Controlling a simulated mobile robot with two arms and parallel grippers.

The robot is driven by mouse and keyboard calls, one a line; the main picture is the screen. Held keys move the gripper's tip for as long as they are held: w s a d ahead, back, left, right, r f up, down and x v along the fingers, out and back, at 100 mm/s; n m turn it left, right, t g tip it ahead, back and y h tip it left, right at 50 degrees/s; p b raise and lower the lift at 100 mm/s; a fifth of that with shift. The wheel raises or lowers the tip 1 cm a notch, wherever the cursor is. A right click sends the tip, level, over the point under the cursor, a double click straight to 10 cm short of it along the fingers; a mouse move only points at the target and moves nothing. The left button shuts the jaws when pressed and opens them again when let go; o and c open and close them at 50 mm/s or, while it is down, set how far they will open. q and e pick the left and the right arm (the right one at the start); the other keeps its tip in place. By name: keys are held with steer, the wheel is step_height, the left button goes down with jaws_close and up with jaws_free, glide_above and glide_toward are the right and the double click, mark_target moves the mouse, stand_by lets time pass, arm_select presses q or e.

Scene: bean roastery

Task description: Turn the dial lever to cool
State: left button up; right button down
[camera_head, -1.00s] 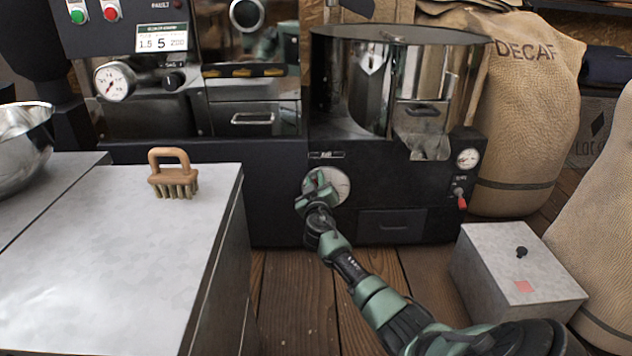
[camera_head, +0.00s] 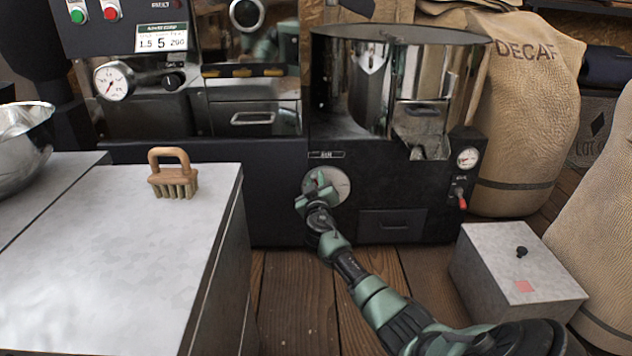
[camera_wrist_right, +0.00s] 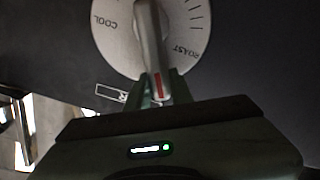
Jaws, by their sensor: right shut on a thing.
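The round pale dial (camera_head: 341,187) is on the dark front of the machine under the drum. My right gripper (camera_head: 318,188) is at the dial and covers part of it. In the right wrist view the dial face (camera_wrist_right: 112,42) carries the words COOL and ROAST, upside down, with tick marks. The grey lever (camera_wrist_right: 148,32) with a red mark near its end lies between the words, COOL to its left and ROAST to its right. My right gripper (camera_wrist_right: 160,88) is shut on the lever's end. My left gripper is not in view.
A grey worktable (camera_head: 110,250) with a wooden brush (camera_head: 173,173) stands at the left. A grey box (camera_head: 515,270) with a black knob is on the floor at the right. Large sacks (camera_head: 525,110) stand behind it. Wooden floor shows around my right arm.

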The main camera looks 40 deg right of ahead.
steer(key=shift+s+f, duration=0.1)
steer(key=shift+s+d+m+b, duration=0.3)
steer(key=shift+m+b, duration=0.4)
steer(key=shift+m, duration=0.2)
steer(key=shift+s+d+r+m+b, duration=0.2)
steer(key=shift+d+m+b, duration=0.2)
steer(key=shift+m, duration=0.4)
steer(key=m, duration=0.1)
steer(key=s+d+m, duration=0.1)
steer(key=shift+r+m, duration=0.2)
steer(key=shift+m, duration=0.2)
steer(key=shift+s+d+m, duration=0.3)
steer(key=shift+d+m, duration=0.05)
steer(key=shift+m, duration=0.45)
steer(key=shift+s+d+m, duration=0.3)
steer(key=shift+d+m, duration=0.05)
steer(key=shift+m, duration=0.45)
steer(key=shift+s+d+f+m+p, duration=0.25)
steer(key=shift+m+p, duration=0.25)
steer(key=shift+m, duration=0.15)
steer(key=shift+s+d+f+m+p, duration=0.15)
steer(key=shift+d+f+m+p, duration=0.1)
steer(key=shift+m+p, duration=0.35)
steer(key=c, duration=1.2)
jaws_free()
steer(key=shift+r, duration=0.1)
steer(key=shift+c, duration=0.2)
